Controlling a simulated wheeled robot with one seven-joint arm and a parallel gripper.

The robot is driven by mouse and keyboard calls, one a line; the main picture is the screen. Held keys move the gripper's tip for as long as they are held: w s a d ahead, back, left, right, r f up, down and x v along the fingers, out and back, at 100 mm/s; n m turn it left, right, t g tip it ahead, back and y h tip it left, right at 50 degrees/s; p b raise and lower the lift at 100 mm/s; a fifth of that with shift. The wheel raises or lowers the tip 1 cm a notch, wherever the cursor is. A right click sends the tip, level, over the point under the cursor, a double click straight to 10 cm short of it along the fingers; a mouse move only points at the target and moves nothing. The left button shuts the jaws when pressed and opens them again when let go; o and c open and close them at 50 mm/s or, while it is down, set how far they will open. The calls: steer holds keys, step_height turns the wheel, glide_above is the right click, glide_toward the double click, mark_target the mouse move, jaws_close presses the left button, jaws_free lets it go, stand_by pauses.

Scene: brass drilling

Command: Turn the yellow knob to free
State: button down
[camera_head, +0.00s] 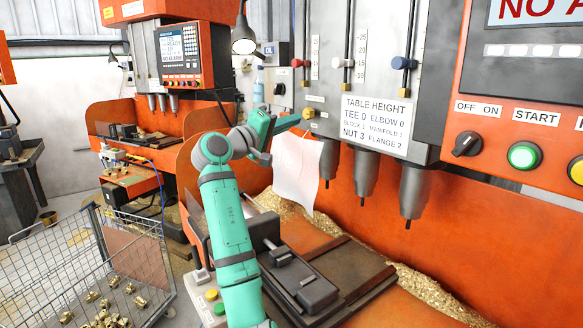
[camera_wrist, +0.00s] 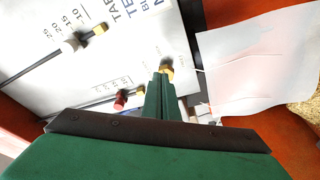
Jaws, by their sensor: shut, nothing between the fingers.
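A small yellow knob (camera_head: 308,113) sits on the grey drill panel, left of the white TABLE HEIGHT sign. In the wrist view the yellow knob (camera_wrist: 168,72) shows just beyond my fingertips. My gripper (camera_head: 297,119) is shut, with its green fingers together and nothing between them. The fingertips (camera_wrist: 160,78) point at the panel right beside the knob. I cannot tell whether they touch it. The knob's setting and its small label are too small to read.
A red knob (camera_head: 296,63) and a white knob (camera_head: 337,63) sit on slider rods above. A white sheet (camera_head: 298,165) hangs just below my gripper. Drill spindles (camera_head: 413,190) hang to the right. A dark clamp (camera_head: 305,285) stands on the table below.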

steer(key=d+x, duration=0.1)
steer(key=x, duration=0.5)
steer(key=shift+s+f, duration=0.35)
steer(key=shift+s, duration=0.05)
steer(key=shift+w+a, duration=0.1)
stand_by(0.4)
steer(key=shift+w+a+f, duration=0.1)
steer(key=shift+w+f, duration=0.1)
steer(key=shift+f, duration=0.45)
steer(key=shift+w+a+f, duration=0.25)
steer(key=shift+w+f, duration=0.1)
steer(key=shift+f, duration=0.15)
steer(key=shift+s+f, duration=0.1)
steer(key=shift+f, duration=0.05)
stand_by(0.6)
steer(key=shift+w+a+v, duration=0.15)
steer(key=shift+v, duration=1.35)
steer(key=shift+w+a+v, duration=0.1)
steer(key=shift+a+v, duration=0.1)
steer(key=shift+v, duration=1.25)
